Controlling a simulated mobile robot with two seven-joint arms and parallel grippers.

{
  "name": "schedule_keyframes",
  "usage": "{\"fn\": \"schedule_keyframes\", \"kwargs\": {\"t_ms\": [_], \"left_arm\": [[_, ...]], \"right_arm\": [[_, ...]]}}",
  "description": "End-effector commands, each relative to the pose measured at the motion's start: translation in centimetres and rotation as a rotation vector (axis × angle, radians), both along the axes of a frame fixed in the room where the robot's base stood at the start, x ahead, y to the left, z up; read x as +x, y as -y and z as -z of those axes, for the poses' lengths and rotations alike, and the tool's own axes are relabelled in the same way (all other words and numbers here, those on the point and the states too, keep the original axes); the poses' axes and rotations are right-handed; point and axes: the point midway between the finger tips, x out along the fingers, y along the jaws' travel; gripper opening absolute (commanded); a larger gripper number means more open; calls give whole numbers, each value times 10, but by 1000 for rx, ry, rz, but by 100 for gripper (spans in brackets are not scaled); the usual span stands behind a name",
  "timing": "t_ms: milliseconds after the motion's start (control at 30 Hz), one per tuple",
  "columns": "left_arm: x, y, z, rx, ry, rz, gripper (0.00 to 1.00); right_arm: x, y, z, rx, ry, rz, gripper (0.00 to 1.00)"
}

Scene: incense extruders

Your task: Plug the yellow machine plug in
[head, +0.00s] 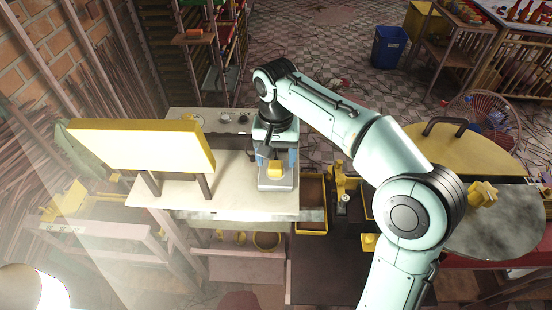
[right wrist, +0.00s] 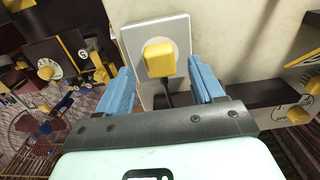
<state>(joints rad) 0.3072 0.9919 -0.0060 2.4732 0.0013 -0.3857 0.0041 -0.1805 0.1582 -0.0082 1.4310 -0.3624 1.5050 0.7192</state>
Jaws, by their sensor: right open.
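The yellow plug (head: 275,170) is at the round face of a pale grey socket plate (head: 276,185) on the light tabletop. In the right wrist view, the plug (right wrist: 159,57) sits over the socket's round recess, and a dark cable runs from it toward my gripper. I cannot tell how deep it sits in the socket plate (right wrist: 183,27). My right gripper (right wrist: 161,70) is open, with one blue finger on each side of the plug and visible gaps to it. In the head view the right gripper (head: 276,158) is above the plate. My left gripper is not in view.
A large yellow panel (head: 140,145) stands on the light table (head: 225,198), left of the socket plate. Knobs (head: 225,118) line the table's back edge. A yellow-rimmed tray (head: 312,190) lies right of the table. A blue bin (head: 388,48) and a fan (head: 482,118) stand farther off.

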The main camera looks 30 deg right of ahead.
Motion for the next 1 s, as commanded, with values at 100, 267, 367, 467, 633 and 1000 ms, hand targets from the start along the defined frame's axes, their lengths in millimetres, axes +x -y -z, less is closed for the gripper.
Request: {"fn": "schedule_keyframes", "kwargs": {"t_ms": [100, 267, 367, 467, 633, 1000], "left_arm": [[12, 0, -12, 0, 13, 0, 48], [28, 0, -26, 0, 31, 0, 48], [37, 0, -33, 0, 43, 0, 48], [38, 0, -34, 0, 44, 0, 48], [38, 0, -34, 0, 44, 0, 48], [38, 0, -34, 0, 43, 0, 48]], "right_arm": [[3, 0, -32, 1, 9, -1, 67], [3, -1, -70, 2, 10, -1, 67], [3, 0, -90, 1, 10, -1, 67], [2, 0, -102, 1, 6, -1, 67], [1, 0, -113, 0, 2, -1, 67], [0, 0, -115, 0, 1, -1, 67]]}}
